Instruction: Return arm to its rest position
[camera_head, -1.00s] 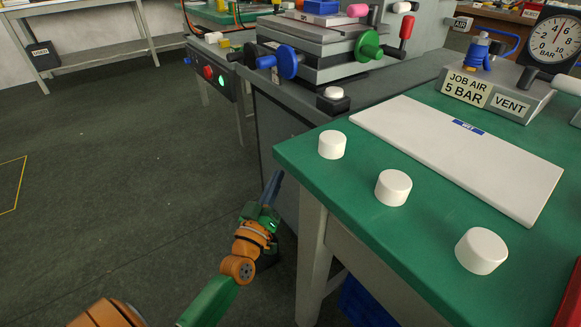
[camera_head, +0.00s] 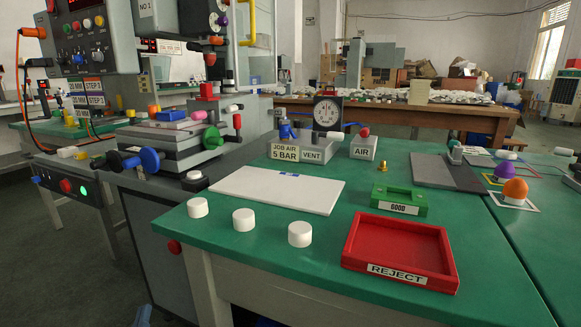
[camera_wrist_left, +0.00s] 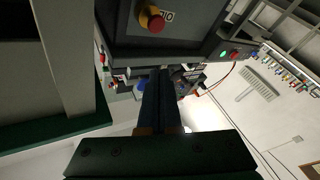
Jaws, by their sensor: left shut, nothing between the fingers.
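My left gripper (camera_head: 143,315) barely shows at the bottom edge of the head view. Only its blue-grey finger ends are seen there, low beside the green table (camera_head: 330,277) and apart from it. In the left wrist view its two dark fingers (camera_wrist_left: 164,72) lie together, shut and empty. The rest of my left arm is outside the head view. My right arm and gripper are in neither view.
The table holds three white round pieces (camera_head: 243,219), a white board (camera_head: 290,197), a red REJECT tray (camera_head: 368,275) and a green GOOD tray (camera_head: 385,200). The pad printer (camera_head: 170,140) stands behind left. Floor at lower left is clear.

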